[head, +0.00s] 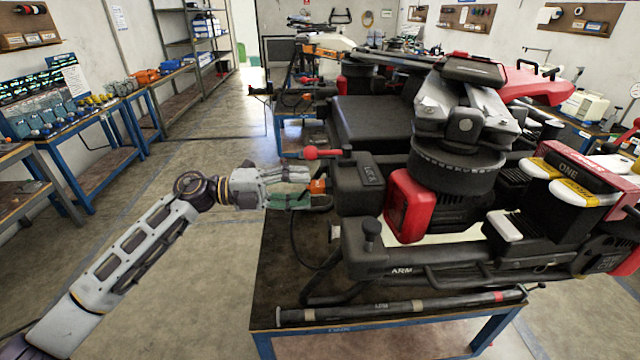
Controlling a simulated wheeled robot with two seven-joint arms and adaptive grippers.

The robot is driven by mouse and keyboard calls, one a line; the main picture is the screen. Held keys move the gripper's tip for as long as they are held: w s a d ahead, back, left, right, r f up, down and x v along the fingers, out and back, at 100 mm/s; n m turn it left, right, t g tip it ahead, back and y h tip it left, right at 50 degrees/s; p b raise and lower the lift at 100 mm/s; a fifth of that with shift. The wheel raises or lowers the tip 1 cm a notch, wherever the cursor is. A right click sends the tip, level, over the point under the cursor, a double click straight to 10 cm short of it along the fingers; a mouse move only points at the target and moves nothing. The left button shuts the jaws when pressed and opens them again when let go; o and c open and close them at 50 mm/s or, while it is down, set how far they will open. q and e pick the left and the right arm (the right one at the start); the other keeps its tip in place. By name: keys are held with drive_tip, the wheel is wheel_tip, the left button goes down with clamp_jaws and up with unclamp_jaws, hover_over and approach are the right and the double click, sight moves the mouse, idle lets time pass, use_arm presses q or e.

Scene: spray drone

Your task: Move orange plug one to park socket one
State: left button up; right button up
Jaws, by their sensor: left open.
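My left gripper (308,187) reaches in from the left to the near left side of the large black machine (430,200). Its fingers are open around or beside an orange plug (318,185), which is partly hidden by them. I cannot tell whether the fingers touch it. A dark cable (293,236) hangs below the gripper and curves toward the machine's frame. A small pale fitting (334,232) sits on the frame below the plug; I cannot tell whether it is a park socket. My right gripper is not in view.
The machine stands on a blue-framed table (268,290). A black tube (400,307) lies along its front edge. A red knob (311,153) sticks out just above my gripper. The floor (200,270) left of the table is clear. Blue workbenches (110,165) line the left wall.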

use_arm(q)
drive_tip(key=shift+d+p, duration=0.35)
drive_tip(key=shift+d, duration=1)
idle(0.6)
drive_tip(key=shift+c, duration=0.4)
clamp_jaws()
drive_tip(key=shift+a, duration=0.2)
drive_tip(key=shift+a, duration=0.6)
drive_tip(key=shift+a, duration=0.3)
drive_tip(key=shift+a, duration=0.3)
